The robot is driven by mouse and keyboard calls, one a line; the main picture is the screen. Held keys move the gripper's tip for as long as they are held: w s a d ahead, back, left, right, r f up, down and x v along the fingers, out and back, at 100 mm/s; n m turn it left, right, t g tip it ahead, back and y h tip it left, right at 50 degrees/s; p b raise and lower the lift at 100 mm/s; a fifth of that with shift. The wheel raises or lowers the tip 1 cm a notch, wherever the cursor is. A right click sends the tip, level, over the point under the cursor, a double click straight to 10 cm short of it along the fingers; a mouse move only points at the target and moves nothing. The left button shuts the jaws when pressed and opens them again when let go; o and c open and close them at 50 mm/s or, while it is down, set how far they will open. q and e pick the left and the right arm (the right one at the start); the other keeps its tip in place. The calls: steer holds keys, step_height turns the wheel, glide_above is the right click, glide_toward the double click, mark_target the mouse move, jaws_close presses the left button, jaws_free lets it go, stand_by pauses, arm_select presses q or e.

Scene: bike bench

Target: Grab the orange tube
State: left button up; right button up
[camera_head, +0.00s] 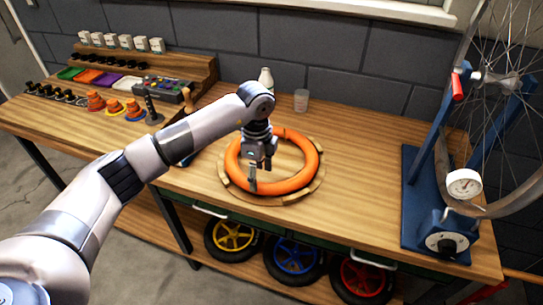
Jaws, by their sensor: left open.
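The orange tube (295,183) is a thick ring lying on a round wooden holder (321,184) in the middle of the bench. My left gripper (262,176) points down over the left part of the ring. It is open, and its fingers are close to the tube's left side. I cannot tell whether they touch it. The gripper and wrist hide part of the ring's left and back stretch. My right gripper is not in view.
A blue wheel stand (411,200) with a dial gauge (464,185) and spoked wheel fills the right end. A white bottle (265,79) and a cup (301,100) stand behind the ring. Coloured trays and small parts sit at the back left. The bench (365,150) is clear right of the ring.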

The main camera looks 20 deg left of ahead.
arm_select(q)
step_height(320, 180, down, 4)
steer(key=shift+s+a+f+p, duration=0.1)
steer(key=shift+f+p, duration=0.05)
steer(key=shift+p, duration=0.35)
steer(key=shift+c, duration=0.2)
steer(key=c, duration=1.2)
steer(key=shift+c, duration=0.4)
